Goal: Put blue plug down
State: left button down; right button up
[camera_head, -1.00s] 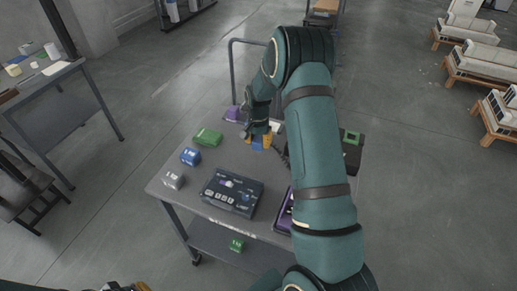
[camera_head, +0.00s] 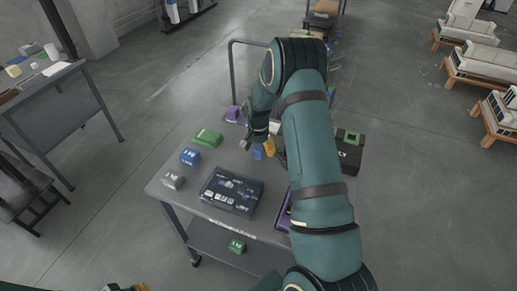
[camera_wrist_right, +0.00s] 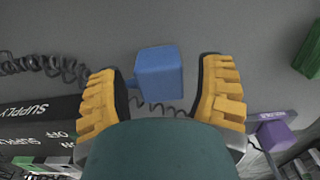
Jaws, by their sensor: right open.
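The blue plug (camera_head: 257,153) rests on the grey table, below my right gripper (camera_head: 257,147). In the right wrist view the blue plug (camera_wrist_right: 160,73) shows between the two yellow fingers, with a gap on each side. My right gripper is open and holds nothing. A dark coiled cable runs beside and behind the plug. Part of my left gripper (camera_head: 127,287) shows at the bottom left edge of the head view; its fingers are mostly cut off.
A green block (camera_head: 208,138), a blue block (camera_head: 190,157) and a grey block (camera_head: 173,180) stand along the table's left side. A dark supply box (camera_head: 231,192) lies at the front. A purple block (camera_head: 233,113) is at the back. My right arm hides much of the table's right side.

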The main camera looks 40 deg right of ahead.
aim_at(259, 147)
jog(key=shift+r, duration=0.25)
notch_tip(259, 147, up, 12)
jog(key=p, duration=0.1)
jog(key=shift+f, duration=0.1)
dwell(0.5)
